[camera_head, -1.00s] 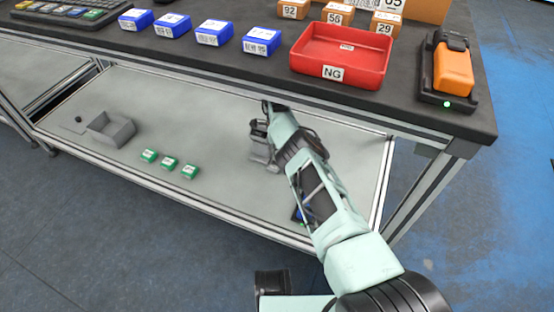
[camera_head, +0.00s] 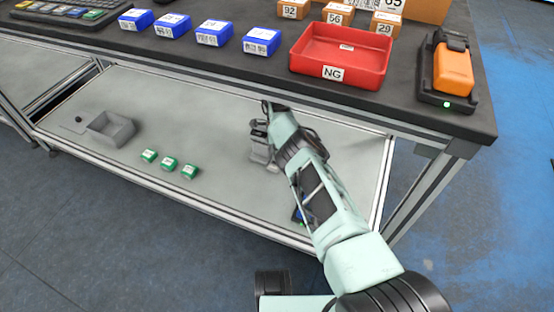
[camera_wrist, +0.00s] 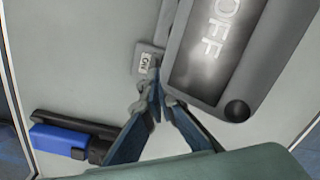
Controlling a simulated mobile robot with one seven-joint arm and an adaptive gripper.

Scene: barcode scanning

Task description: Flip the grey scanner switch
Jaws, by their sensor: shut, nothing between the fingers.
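The grey scanner (camera_head: 259,148) stands on the lower shelf, partly hidden by my arm. In the wrist view, a large grey housing with a panel reading "OFF" (camera_wrist: 212,45) fills the upper right. A small grey block with a white label (camera_wrist: 147,60) adjoins its left side; the label's text is too small to read surely. My gripper (camera_wrist: 156,88) is shut and empty. Its fingertips lie just below the small block and left of the panel's lower corner; I cannot tell whether they touch.
A blue-and-black scanner (camera_wrist: 62,140) lies on the shelf, lower left in the wrist view. Several green boxes (camera_head: 169,164) and a grey open tray (camera_head: 110,130) are left on the shelf. The tabletop above holds a red NG bin (camera_head: 345,77) and an orange scanner (camera_head: 453,72).

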